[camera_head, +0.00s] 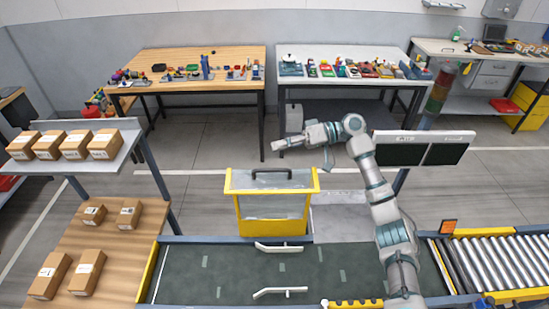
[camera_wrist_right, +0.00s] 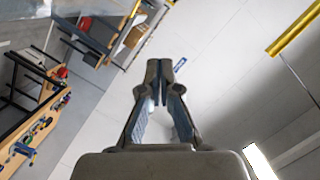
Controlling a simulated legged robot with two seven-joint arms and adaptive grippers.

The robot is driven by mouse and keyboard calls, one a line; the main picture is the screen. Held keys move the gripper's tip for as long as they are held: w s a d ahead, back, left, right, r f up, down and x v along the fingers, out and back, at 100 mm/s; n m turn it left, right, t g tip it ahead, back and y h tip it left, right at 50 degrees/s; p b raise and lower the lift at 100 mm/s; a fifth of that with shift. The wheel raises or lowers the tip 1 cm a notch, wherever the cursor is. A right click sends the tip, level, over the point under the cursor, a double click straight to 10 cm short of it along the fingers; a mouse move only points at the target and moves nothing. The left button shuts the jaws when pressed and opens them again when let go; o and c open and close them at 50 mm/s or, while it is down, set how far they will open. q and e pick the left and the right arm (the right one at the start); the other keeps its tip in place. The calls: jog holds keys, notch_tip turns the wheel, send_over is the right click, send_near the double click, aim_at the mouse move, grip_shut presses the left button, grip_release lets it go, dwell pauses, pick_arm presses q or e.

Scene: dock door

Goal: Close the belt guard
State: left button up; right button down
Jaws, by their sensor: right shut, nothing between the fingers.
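The belt guard (camera_head: 272,227) is a yellow-framed, see-through panel at the far edge of the dark green conveyor belt (camera_head: 225,272). It stands up from that edge, with a dark handle (camera_head: 272,171) along its top. My right arm reaches up from the lower right and bends left at the elbow. My right gripper (camera_head: 274,146) is in the air above and beyond the guard in the picture, apart from the handle. In the right wrist view its fingers (camera_wrist_right: 160,70) are shut with nothing between them. My left gripper is not in view.
Two white curved pieces (camera_head: 278,248) (camera_head: 280,292) lie on the belt. A two-panel screen (camera_head: 424,148) stands right of my arm. Cartons (camera_head: 90,272) sit at the left, rollers (camera_head: 495,262) at the right. A wooden table (camera_head: 190,92) and a white table (camera_head: 340,82) stand behind.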

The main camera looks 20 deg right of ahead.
jog(key=shift+s+a+f+p, duration=0.2)
jog(key=shift+s+a+f, duration=0.15)
jog(key=shift+a+f, duration=0.2)
jog(key=shift+s+a+f+p, duration=0.2)
jog(key=shift+s+a+f, duration=0.15)
jog(key=shift+a+f, duration=0.2)
jog(key=shift+s+a+f, duration=0.1)
jog(key=shift+s+f, duration=0.25)
jog(key=shift+s, duration=0.35)
jog(key=shift+w, duration=0.15)
